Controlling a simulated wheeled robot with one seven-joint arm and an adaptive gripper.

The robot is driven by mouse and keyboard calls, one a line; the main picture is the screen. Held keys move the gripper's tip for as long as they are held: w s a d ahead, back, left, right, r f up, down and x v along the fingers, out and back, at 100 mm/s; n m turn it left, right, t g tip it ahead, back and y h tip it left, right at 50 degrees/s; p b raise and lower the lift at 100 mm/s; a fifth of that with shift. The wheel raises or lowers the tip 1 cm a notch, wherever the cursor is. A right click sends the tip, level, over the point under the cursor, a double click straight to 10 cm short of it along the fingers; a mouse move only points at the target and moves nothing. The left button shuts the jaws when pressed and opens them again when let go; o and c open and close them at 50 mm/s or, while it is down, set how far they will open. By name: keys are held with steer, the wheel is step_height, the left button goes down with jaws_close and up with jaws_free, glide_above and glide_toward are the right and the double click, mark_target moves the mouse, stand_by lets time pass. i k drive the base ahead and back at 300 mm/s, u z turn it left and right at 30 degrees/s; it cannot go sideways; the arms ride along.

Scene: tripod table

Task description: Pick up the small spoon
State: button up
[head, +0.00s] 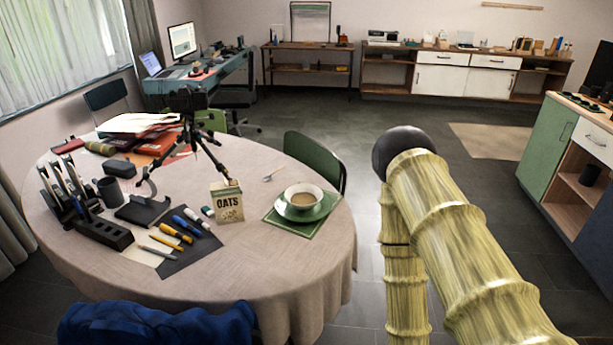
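A small spoon (271,174) lies on the cloth of the round table (300,265), towards its far right side. It looks light and thin, and its detail is too small to make out. It lies behind and left of a cup of brown drink (303,196), which stands on a green saucer (291,214) over a green napkin or mat (272,216). The spoon is apart from these. My arm shows at the right, beside the table. My gripper is not in view.
An oats box (228,205) stands left of the cup. A black tripod (200,142) stands behind it. Pens, a black holder (104,232), a mug (110,190) and books (138,124) crowd the left. A green chair (312,160) stands behind the table. Cloth around the spoon is bare.

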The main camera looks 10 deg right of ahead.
mark_target(268, 178)
steer(key=z, duration=1.45)
steer(key=i, duration=2.8)
steer(key=u, duration=3.2)
